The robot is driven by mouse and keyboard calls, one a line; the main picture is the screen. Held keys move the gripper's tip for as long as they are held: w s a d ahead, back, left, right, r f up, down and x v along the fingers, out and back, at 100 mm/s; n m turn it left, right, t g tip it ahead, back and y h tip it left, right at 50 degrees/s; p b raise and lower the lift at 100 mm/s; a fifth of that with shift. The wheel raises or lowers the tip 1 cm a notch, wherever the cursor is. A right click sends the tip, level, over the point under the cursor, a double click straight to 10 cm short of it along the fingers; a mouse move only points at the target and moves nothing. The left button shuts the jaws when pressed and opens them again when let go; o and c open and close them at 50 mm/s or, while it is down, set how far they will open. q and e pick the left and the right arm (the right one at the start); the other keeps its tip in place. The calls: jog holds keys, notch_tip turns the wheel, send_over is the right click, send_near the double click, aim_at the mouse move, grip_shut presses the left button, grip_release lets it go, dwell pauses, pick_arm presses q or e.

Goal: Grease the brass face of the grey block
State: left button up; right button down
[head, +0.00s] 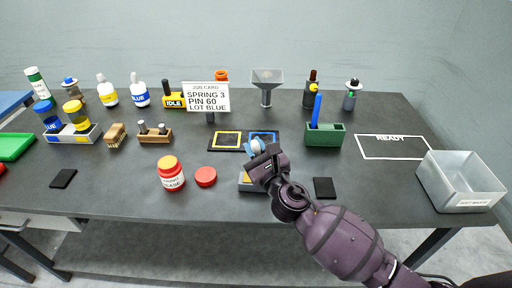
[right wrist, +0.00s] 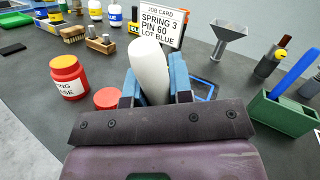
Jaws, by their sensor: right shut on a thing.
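My right gripper (head: 256,150) is shut on a pale, rounded cylindrical thing (right wrist: 150,65), which stands up between its blue fingers in the right wrist view. In the head view, the grey block (head: 250,188) with a yellowish brass part sits on the table just below this gripper. The gripper and wrist hide much of the block, and I cannot tell whether anything touches its brass face. The red grease jar (head: 171,178) stands open to the left, with amber-coloured content at its top. Its red lid (head: 205,177) lies beside it. My left gripper is out of view.
Behind the gripper lie yellow and blue framed mats (head: 227,141) and a job card (head: 207,97). A green holder (head: 325,138) with a blue stick stands right of them. A grey bin (head: 460,184) is at the far right. Bottles and a funnel (head: 267,80) line the back.

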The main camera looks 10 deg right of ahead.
jog(key=w+a, duration=0.2)
jog(key=a, duration=0.4)
jog(key=shift+a+p, duration=0.3)
jog(key=shift+p, duration=0.15)
jog(key=shift+d, duration=0.1)
jog(key=s+d+p, duration=0.1)
jog(key=s+d, duration=0.1)
jog(key=d, duration=0.4)
jog(key=shift+d, duration=0.4)
dwell(0.7)
jog(key=shift+s, duration=0.1)
